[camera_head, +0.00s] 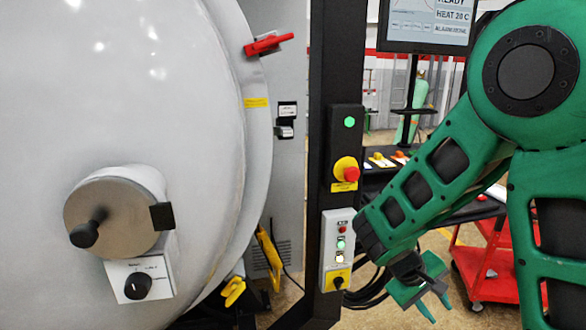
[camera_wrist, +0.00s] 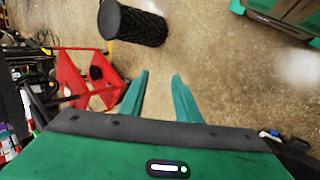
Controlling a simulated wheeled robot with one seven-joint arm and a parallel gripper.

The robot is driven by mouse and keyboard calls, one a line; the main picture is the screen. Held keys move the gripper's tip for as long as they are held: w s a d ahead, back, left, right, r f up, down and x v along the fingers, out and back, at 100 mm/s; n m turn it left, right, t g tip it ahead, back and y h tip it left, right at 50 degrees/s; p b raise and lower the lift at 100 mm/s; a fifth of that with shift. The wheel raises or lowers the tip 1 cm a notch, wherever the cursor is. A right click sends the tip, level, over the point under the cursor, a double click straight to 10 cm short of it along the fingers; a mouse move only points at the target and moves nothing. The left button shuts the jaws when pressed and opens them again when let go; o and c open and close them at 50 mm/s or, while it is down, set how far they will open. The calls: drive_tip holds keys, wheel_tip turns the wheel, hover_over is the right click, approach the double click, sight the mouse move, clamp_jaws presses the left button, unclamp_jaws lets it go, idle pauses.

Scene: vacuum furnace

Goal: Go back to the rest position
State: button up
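My gripper (camera_head: 428,294) shows at the lower right in the head view, at the end of my green arm, just right of the dark post. Its two green fingers are apart with nothing between them. In the wrist view the fingers of my gripper (camera_wrist: 160,95) point out over bare floor, with a clear gap between them. The furnace door (camera_head: 130,90) is a large pale dome filling the left of the head view. Its round port with a black knob (camera_head: 110,215) sticks out toward me.
A control post (camera_head: 343,100) carries a red emergency button (camera_head: 350,173) and a grey button box (camera_head: 337,245) close to my forearm. A red cart (camera_head: 490,270) stands behind my arm, and a red cart (camera_wrist: 80,80) shows left in the wrist view. A black cylinder (camera_wrist: 132,23) is ahead.

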drive_tip(key=s+d+r+m+y, duration=0.3)
drive_tip(key=s+r+m, duration=0.1)
drive_tip(key=s, duration=0.7)
drive_tip(key=s+d+r+m+y, duration=0.4)
drive_tip(key=s+r+m, duration=0.1)
drive_tip(key=s, duration=0.6)
drive_tip(key=shift+r+g, duration=0.4)
drive_tip(key=shift+r, duration=0.5)
drive_tip(key=shift+d, duration=0.15)
